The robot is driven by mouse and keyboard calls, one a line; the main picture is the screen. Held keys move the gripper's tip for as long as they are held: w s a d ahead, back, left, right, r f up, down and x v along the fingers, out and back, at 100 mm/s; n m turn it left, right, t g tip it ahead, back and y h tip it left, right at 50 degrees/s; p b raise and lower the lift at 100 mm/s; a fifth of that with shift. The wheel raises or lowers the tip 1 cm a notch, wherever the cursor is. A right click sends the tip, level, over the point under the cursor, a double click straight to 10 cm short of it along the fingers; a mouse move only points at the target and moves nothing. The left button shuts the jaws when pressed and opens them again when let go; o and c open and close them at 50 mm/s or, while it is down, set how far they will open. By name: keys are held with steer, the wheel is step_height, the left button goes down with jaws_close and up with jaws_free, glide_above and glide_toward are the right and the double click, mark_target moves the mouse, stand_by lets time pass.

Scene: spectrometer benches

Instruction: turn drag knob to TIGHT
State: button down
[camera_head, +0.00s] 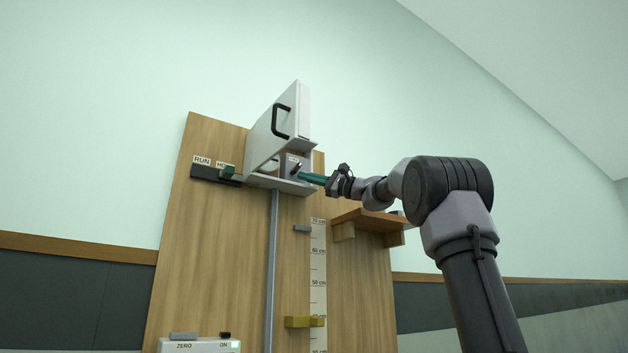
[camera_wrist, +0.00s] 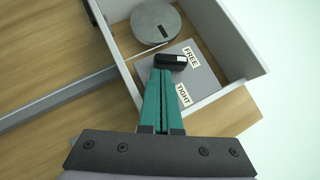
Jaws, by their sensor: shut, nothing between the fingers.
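The drag knob (camera_wrist: 171,61) is a small black bar on a grey plate in the open-fronted box. In the wrist view its bar lies crosswise, its right end towards the FREE label (camera_wrist: 191,58). The TIGHT label (camera_wrist: 183,94) is nearer to my gripper, on the same plate. My gripper (camera_wrist: 160,75) has teal fingers that are shut, with nothing between them. The fingertips are right at the knob's near side; whether they touch cannot be told. In the head view my gripper (camera_head: 302,175) reaches into the box, where the knob (camera_head: 296,167) shows small beside the fingertips.
A round grey metal disc (camera_wrist: 155,23) sits in the box behind the knob. The box walls (camera_wrist: 236,45) stand close on the right. A white door (camera_head: 277,128) with a black handle stands open above the box. A wooden shelf (camera_head: 372,219) juts out below my arm.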

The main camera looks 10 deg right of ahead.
steer(key=shift+s+a+f+m+t, duration=0.1)
steer(key=shift+a+f+m+t, duration=0.1)
steer(key=shift+m+t, duration=0.5)
steer(key=shift+a+f+m+t, duration=0.1)
steer(key=shift+a+m+t, duration=0.05)
steer(key=shift+m+t, duration=0.55)
steer(key=shift+a+m, duration=0.1)
steer(key=shift+m, duration=0.3)
steer(key=m+t, duration=0.1)
steer(key=a+m+t, duration=0.1)
steer(key=m, duration=0.1)
steer(key=m+t+h, duration=0.1)
steer(key=m+t, duration=0.1)
steer(key=shift+s+a+f, duration=0.15)
steer(key=shift+s, duration=0.1)
steer(key=shift+s+a, duration=0.25)
steer(key=shift+a, duration=0.55)
stand_by(0.5)
